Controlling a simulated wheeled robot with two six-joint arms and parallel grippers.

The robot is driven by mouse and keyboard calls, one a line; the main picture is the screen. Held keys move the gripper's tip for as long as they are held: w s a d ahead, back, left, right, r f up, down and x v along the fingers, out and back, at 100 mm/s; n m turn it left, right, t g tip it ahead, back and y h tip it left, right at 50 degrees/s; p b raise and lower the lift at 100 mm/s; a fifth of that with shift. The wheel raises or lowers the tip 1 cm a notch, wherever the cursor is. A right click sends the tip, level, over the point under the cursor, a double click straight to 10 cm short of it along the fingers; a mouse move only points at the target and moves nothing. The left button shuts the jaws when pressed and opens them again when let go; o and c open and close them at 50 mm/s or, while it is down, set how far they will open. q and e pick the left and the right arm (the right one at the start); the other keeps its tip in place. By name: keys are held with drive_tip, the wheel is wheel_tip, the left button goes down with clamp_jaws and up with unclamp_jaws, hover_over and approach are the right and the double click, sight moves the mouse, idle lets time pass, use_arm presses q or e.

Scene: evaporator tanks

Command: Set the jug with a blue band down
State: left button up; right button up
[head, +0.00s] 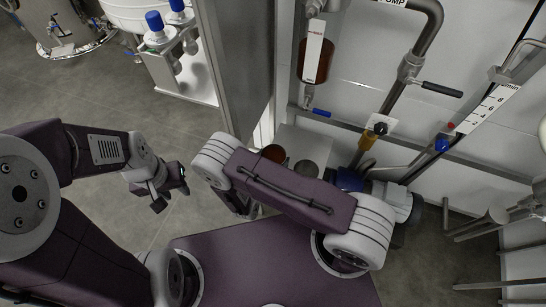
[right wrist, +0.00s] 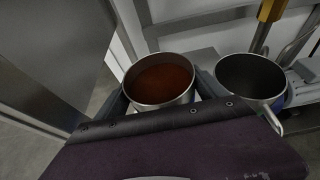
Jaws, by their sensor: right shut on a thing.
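A round steel jug with red-brown liquid (right wrist: 160,84) is between the two dark fingers of my right gripper (right wrist: 162,98) in the right wrist view. The gripper is shut on it, and the jug looks upright. Its side is hidden, so no blue band shows. In the head view its top (head: 273,153) shows past my right arm, which hides the gripper. A second steel jug, dark and seemingly empty inside (right wrist: 250,77), is close to its right, with a handle; it also shows in the head view (head: 306,168). My left gripper (head: 170,196) is open and empty, over the floor.
A pale stand top (head: 305,143) is behind the jugs. A sight glass with red-brown liquid (head: 316,62) hangs above it.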

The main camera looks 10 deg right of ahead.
sight(277, 155)
drive_tip(key=shift+f+b, duration=0.4)
drive_tip(key=shift+f, duration=1.2)
